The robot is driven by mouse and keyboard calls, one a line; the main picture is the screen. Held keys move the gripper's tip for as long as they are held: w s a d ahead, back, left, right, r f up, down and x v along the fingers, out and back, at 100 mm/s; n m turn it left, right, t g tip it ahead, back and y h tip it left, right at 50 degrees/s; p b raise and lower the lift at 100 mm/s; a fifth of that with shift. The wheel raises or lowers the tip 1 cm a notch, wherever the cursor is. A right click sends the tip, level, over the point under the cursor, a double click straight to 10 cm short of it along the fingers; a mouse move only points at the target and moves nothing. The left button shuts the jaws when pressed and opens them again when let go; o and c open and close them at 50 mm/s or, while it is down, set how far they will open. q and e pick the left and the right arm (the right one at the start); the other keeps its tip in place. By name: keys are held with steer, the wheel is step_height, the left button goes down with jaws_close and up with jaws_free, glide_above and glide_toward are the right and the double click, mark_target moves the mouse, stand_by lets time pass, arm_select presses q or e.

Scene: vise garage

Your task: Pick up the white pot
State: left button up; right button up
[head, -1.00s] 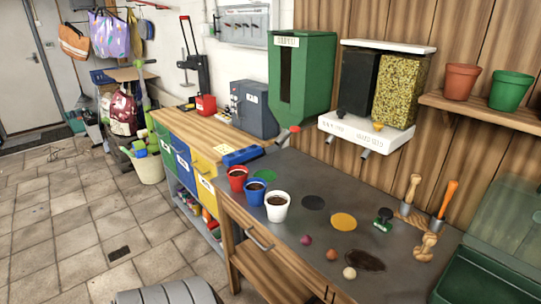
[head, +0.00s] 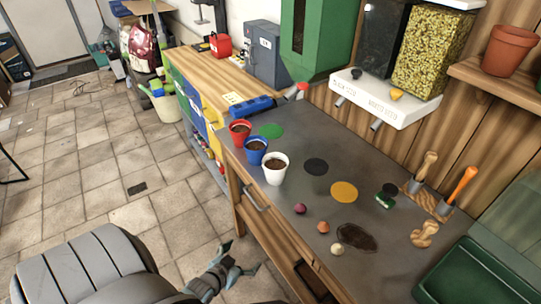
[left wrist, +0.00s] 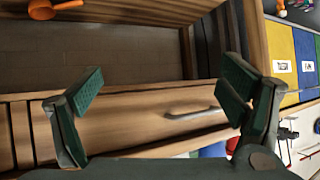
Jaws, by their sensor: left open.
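The white pot (head: 275,169) is filled with dark soil and stands upright on the grey worktop, near its front edge. The blue pot (head: 256,152) and the red pot (head: 239,132) stand in a row behind it. My left gripper (head: 245,262) is open and empty, low in front of the bench and apart from the pot. In the left wrist view its two green-padded fingers (left wrist: 165,100) are spread before the wooden bench front and a drawer handle (left wrist: 193,113). The pot cannot be made out in that view. My right gripper is not in view.
The grey worktop (head: 310,220) holds black, yellow and green discs, three small balls (head: 323,227), a dark soil patch and wooden-handled tools (head: 424,167). A white dispenser (head: 386,97) overhangs its back. A green tray (head: 470,272) stands at right. Tiled floor lies open at left.

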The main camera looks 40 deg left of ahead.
mark_target(276, 165)
arm_select(q)
steer(key=w+a+r+n+t+y+p, duration=0.1)
steer(key=w+a+r+t, duration=0.3)
steer(key=r, duration=0.7)
steer(key=w+d+r+t+p, duration=0.15)
steer(key=w+r, duration=0.35)
steer(key=r, duration=0.6)
steer(key=shift+t, duration=0.55)
steer(key=w+b, duration=0.2)
steer(key=w, duration=0.2)
steer(key=w+a+b, duration=0.1)
steer(key=w+b, duration=0.1)
steer(key=w, duration=0.3)
steer(key=w+a+b, duration=0.1)
steer(key=w+b, duration=0.2)
steer(key=w, duration=0.2)
steer(key=shift+w+a, duration=0.1)
steer(key=shift+a, duration=0.1)
steer(key=shift+w+r, duration=0.15)
steer(key=shift+c, duration=0.8)
steer(key=shift+r, duration=0.1)
steer(key=c, duration=1.2)
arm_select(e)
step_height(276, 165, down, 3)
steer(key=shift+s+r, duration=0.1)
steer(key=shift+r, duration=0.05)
